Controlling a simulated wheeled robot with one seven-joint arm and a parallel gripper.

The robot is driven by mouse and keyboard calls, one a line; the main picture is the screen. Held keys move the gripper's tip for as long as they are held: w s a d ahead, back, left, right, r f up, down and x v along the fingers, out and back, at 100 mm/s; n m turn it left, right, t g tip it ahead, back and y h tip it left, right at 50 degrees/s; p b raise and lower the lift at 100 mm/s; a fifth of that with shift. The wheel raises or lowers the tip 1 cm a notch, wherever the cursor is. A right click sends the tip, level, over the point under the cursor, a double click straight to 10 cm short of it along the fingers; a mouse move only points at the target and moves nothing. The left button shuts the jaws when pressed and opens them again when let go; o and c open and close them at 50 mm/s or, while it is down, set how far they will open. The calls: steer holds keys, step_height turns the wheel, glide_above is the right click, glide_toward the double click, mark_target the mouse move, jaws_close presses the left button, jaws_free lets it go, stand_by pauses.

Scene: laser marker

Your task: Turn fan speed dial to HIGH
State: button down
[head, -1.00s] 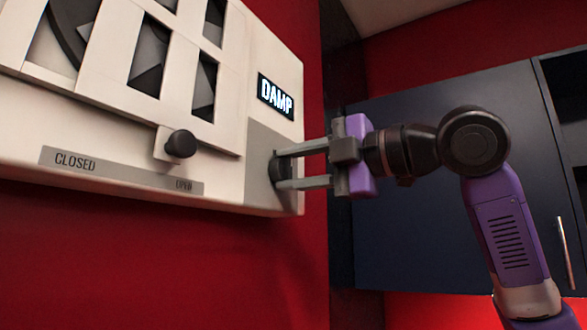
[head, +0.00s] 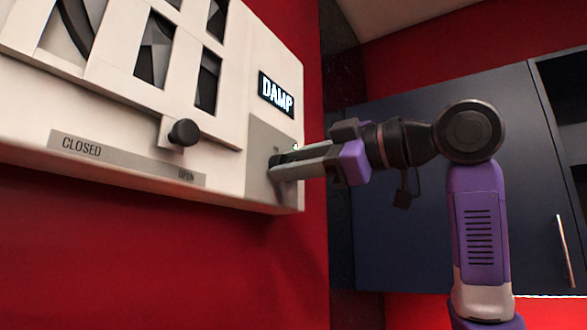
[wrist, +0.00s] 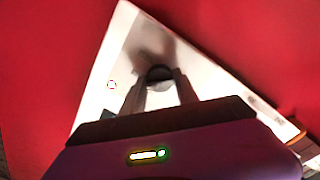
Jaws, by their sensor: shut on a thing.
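The fan speed dial (head: 275,160) is a small dark knob on a grey plate at the lower right of the white wall panel. In the wrist view the dark round dial (wrist: 159,74) sits between the fingertips. My gripper (head: 277,166) reaches in from the right with its two grey fingers closed around the dial. It also shows in the wrist view (wrist: 160,86), with the fingers on either side of the dial. The dial's markings and pointer are mostly hidden or too small to read.
The white panel (head: 225,125) has a lit "DAMP" display (head: 276,93), a slatted vent and a black slider knob (head: 184,132) above a CLOSED/OPEN strip (head: 125,158). A red wall is below. A dark blue cabinet (head: 430,220) stands behind my arm.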

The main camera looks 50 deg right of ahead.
steer(key=shift+f+m+b, duration=0.15)
steer(key=shift+m+b, duration=2.3)
steer(key=shift+m, duration=5.05)
steer(key=c, duration=0.9)
jaws_free()
